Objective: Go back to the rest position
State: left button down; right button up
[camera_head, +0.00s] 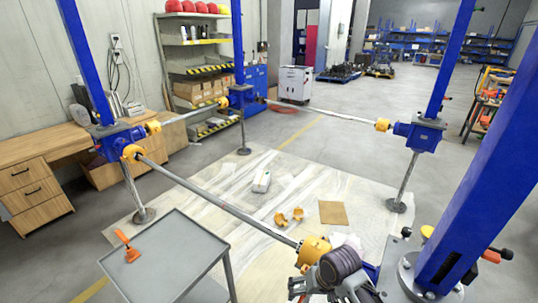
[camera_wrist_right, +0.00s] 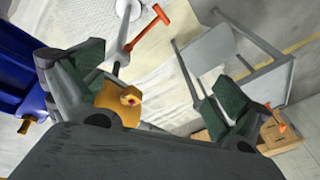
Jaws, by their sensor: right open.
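My right gripper (camera_head: 318,285) is at the bottom of the head view, beside the nearest yellow coupling (camera_head: 313,249). In the right wrist view my right gripper (camera_wrist_right: 168,92) shows two green-padded fingers spread apart, with nothing held between them. The yellow coupling (camera_wrist_right: 120,103) is close to the left finger there and partly hidden by it; I cannot tell whether they touch. A metal shaft (camera_head: 222,208) runs from this coupling to the blue screw jack (camera_head: 112,137) at the left. My left gripper is in neither view.
A grey cart (camera_head: 180,250) carries an orange-handled tool (camera_head: 127,247). A thick blue column (camera_head: 485,190) rises close on the right. Yellow coupling pieces (camera_head: 290,216), a white object (camera_head: 262,182) and a brown sheet (camera_head: 333,213) lie on the floor covering. A wooden desk (camera_head: 40,165) stands left.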

jog(key=shift+s+d+r+n+t+h, duration=0.6)
jog(key=shift+s+d+r+n+h, duration=0.35)
jog(key=shift+s+d, duration=4.5)
jog(key=s+a+f+g+b, duration=0.1)
jog(key=s+f, duration=0.1)
jog(key=f, duration=1.6)
jog(key=s+f+b, duration=0.1)
jog(key=s+f, duration=0.1)
jog(key=f, duration=1.5)
jog(key=s+d+f, duration=0.2)
jog(key=s+f, duration=0.8)
jog(key=s, duration=0.1)
jog(key=s+d+f+g+b, duration=0.1)
jog(key=s+d+f, duration=0.1)
jog(key=s+f, duration=0.9)
jog(key=shift+g, duration=0.3)
jog(key=shift+w+n, duration=0.15)
jog(key=shift+n, duration=0.1)
